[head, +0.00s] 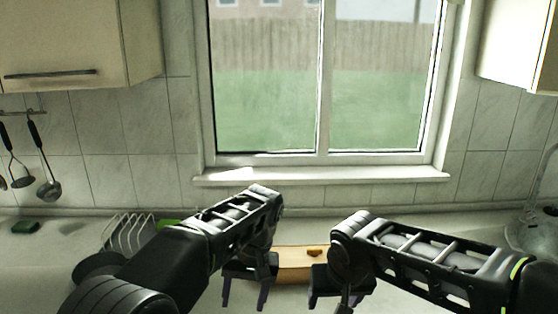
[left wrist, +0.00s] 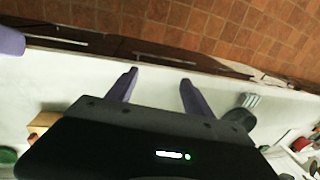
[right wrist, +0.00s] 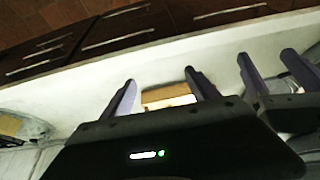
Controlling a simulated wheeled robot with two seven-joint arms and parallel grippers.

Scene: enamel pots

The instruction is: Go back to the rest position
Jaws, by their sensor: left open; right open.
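My left gripper (head: 245,298) is open and hangs low in front of the counter's middle in the head view. Its two purple-grey fingers stand apart and empty in the left wrist view (left wrist: 158,80). My right gripper (head: 330,300) is open beside it, a small gap to the right. Its fingers are apart and empty in the right wrist view (right wrist: 160,80), where the left gripper (right wrist: 268,80) shows close by. A wooden board (head: 292,262) lies on the counter behind and between the grippers, partly hidden by them. A small brown item (head: 314,253) lies on it. No pots can be made out.
A white wire dish rack (head: 128,236) and a dark round pan (head: 98,264) stand at the left, partly behind my left arm. A sink (head: 530,236) is at the right. Bare counter (head: 50,250) shows at left.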

